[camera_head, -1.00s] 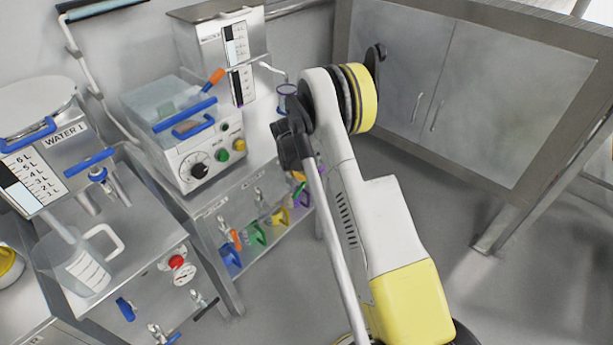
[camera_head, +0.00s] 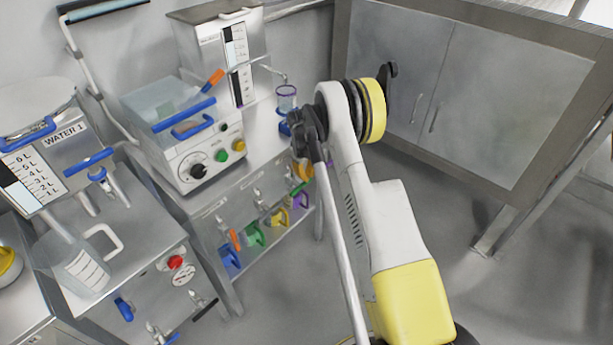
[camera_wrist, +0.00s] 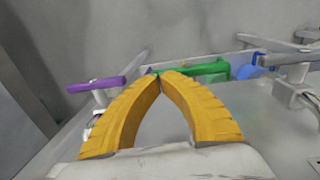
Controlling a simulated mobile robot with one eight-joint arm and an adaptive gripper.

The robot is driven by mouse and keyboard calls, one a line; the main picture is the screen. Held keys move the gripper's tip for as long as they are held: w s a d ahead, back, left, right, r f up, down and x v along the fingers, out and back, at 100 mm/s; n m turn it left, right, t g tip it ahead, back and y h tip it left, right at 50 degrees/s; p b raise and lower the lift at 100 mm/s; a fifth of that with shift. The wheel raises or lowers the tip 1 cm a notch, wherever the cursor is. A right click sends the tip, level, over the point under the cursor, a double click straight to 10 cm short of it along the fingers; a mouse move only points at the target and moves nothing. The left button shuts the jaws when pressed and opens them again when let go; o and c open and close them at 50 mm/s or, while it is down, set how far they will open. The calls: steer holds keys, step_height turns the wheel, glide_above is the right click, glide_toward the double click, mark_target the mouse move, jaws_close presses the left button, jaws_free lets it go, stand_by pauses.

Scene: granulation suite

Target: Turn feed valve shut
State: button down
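I cannot tell which is the feed valve. My gripper (camera_head: 303,174) is at the bench's right end, above the purple handle. In the wrist view my gripper (camera_wrist: 160,78) has its yellow fingertips together, with nothing visible between them. A green handle (camera_wrist: 200,70) lies just behind the tips; contact is unclear.
A white control box (camera_head: 200,160) with knobs and a steel dispenser (camera_head: 215,45) stand on the bench. The WATER 1 tank (camera_head: 55,160) and a jug (camera_head: 80,265) are at left. Floor in front is open.

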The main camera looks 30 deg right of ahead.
stand_by(0.4)
steer(key=s+a+r+t+p, duration=0.1)
steer(key=s+a+r+p, duration=0.1)
steer(key=r, duration=0.7)
steer(key=s+a+r+p, duration=0.1)
steer(key=a+r+p, duration=0.1)
steer(key=r, duration=0.8)
steer(key=s+a+r+t+p, duration=0.1)
steer(key=s+a+r+p, duration=0.1)
steer(key=r, duration=0.7)
steer(key=s+a+r+m+t, duration=0.1)
steer(key=s+a+r, duration=0.45)
steer(key=s, duration=0.35)
steer(key=s+a+r+m+t, duration=0.2)
steer(key=s+a+r, duration=0.2)
steer(key=s+r, duration=0.35)
steer(key=s+a+f, duration=0.1)
steer(key=s+a, duration=0.1)
steer(key=s, duration=0.4)
steer(key=s+a+f+m+t+y, duration=0.1)
steer(key=s+f, duration=0.1)
steer(key=s, duration=0.4)
steer(key=shift+s+a+t, duration=0.3)
steer(key=shift+s+a, duration=0.05)
